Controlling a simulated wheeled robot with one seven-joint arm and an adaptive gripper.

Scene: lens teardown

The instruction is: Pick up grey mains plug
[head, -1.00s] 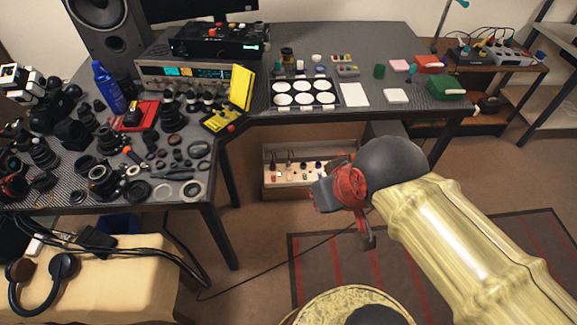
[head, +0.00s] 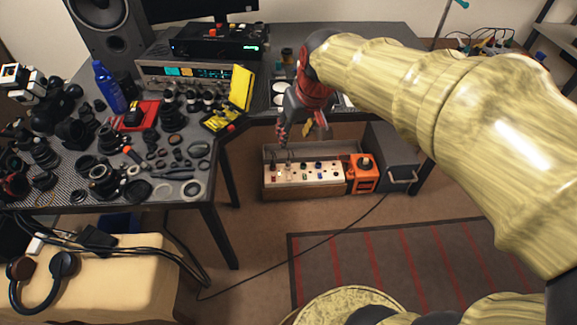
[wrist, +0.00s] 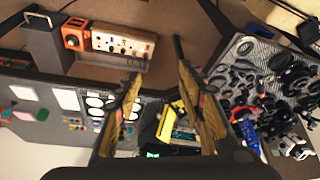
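My gripper (head: 301,131) is at the front edge of the desk, above a pale panel (head: 318,176) in a tray under the desk. Its two fingers are spread with nothing between them, as the wrist view (wrist: 158,75) also shows. The panel carries several small coloured knobs or plugs, with dark upright pieces at its left end. I cannot make out for sure which piece is the grey mains plug. My gripper appears apart from the panel, which also shows in the wrist view (wrist: 112,47).
An orange box (head: 362,174) and a dark grey case (head: 391,152) stand right of the panel. The desk leg (head: 222,225) stands to the left. Lens parts crowd the left desk. A striped rug (head: 380,265) lies on open floor in front.

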